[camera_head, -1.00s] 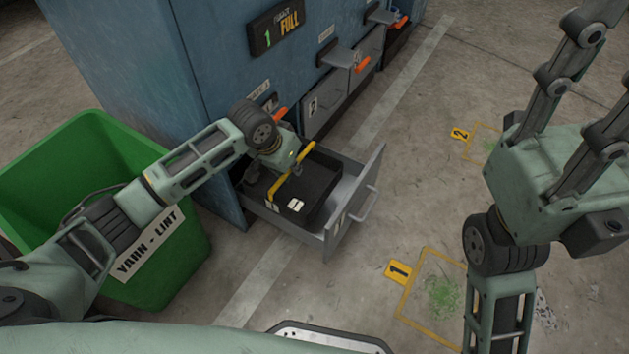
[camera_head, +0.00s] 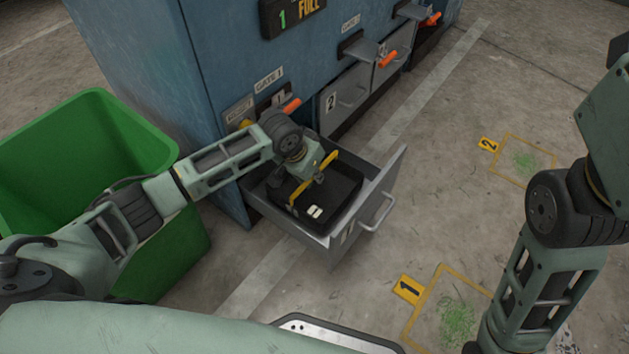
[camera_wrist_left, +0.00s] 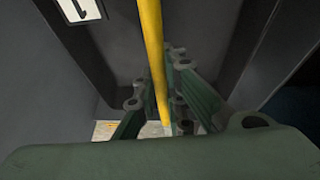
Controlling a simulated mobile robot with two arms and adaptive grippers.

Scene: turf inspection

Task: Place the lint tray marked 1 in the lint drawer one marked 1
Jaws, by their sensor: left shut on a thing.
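The black lint tray (camera_head: 338,194) with a yellow handle (camera_head: 331,162) sits down inside the open grey lint drawer (camera_head: 371,199) of the blue cabinet. A small white label shows on the tray. My left gripper (camera_head: 314,178) is over the tray and shut on its yellow handle. In the left wrist view the handle (camera_wrist_left: 152,60) runs between the green fingers (camera_wrist_left: 165,112), and a white label with a dark mark shows at top left. Whether the tray rests on the drawer floor is hidden. My right arm is at the right edge, its gripper out of the picture.
A green bin (camera_head: 95,150) stands left of the cabinet (camera_head: 190,80). Grey drawer 2 (camera_head: 345,97) is shut beyond the open drawer. Yellow floor squares marked 1 (camera_head: 409,289) and 2 (camera_head: 489,145) lie on the concrete at the right. Floor between them is clear.

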